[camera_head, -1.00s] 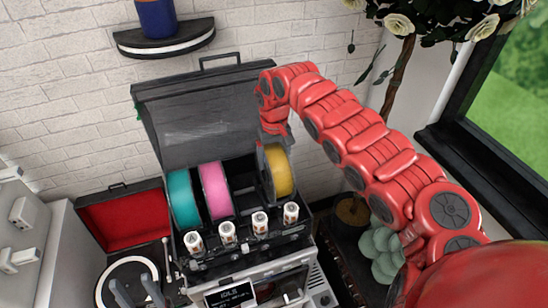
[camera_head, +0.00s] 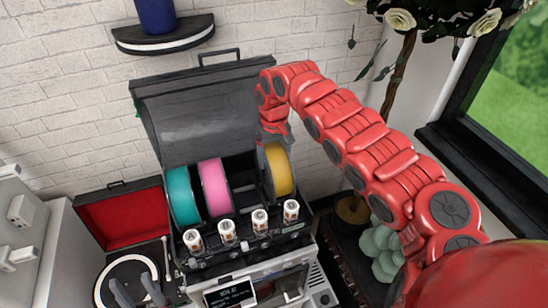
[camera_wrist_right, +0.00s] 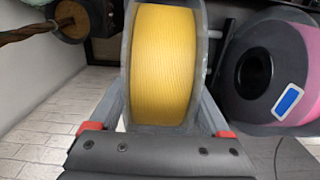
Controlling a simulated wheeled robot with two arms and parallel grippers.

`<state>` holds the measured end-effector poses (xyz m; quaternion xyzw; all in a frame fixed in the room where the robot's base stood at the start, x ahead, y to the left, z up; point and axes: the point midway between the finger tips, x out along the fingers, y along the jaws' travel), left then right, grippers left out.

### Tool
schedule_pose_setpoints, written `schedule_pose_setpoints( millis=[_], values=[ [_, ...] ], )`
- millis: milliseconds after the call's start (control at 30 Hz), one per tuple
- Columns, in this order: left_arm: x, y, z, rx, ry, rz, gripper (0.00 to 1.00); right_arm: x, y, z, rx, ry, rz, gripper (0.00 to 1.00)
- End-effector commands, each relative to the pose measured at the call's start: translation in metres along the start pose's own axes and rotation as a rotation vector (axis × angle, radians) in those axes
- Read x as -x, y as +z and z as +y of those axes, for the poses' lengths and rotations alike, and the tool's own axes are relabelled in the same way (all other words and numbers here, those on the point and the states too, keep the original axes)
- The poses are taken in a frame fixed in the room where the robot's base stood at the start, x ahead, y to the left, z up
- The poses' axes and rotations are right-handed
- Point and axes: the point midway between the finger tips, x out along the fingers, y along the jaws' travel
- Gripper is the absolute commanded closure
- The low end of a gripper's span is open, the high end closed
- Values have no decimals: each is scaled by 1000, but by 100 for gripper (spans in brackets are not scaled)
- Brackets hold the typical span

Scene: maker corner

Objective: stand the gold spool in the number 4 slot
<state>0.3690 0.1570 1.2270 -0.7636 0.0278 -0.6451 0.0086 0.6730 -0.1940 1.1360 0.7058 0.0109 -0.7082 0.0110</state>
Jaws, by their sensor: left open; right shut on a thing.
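The gold spool (camera_head: 281,172) is upright at the right end of the open black box (camera_head: 190,105), in line with the rightmost of the white cylinders (camera_head: 291,211) in front. My right gripper (camera_head: 272,146) reaches down from above and is shut on it. In the right wrist view the gold spool (camera_wrist_right: 165,65) sits between the two fingers. Its lower edge is hidden in the head view, so I cannot tell whether it rests fully in the slot. No slot numbers are legible. My left gripper (camera_head: 131,283) is open and empty at the bottom left, over the turntable.
A teal spool (camera_head: 183,196) and a pink spool (camera_head: 214,186) stand to the left, with a gap before the gold one. The pink spool's grey flange (camera_wrist_right: 250,75) is close by in the wrist view. The open lid rises behind. A turntable (camera_head: 130,267) is lower left.

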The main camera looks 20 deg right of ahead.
Motion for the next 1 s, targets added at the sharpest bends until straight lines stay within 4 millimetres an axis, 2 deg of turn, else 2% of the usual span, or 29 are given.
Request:
schedule_pose_setpoints(
  millis=[67,100,200,567,733,900,967,1000],
  values=[
    [0,0,0,0,0,0,50,1,-1,0,0,0,3,100],
    [0,0,0,0,0,0,50,1,-1,0,0,0,3,17],
    [0,0,0,0,0,0,50,1,-1,0,0,0,2,0],
    [6,1,0,0,0,0,50,6,-1,0,0,-1,2,0],
    [21,4,1,0,0,0,50,32,-2,-1,3,1,10,0],
    [34,6,2,0,0,0,50,71,-2,-1,1,4,7,0],
    [38,6,2,0,0,0,50,83,-1,-1,1,1,8,0],
    [30,5,2,0,0,0,50,97,0,0,0,1,5,0]
  ],
)
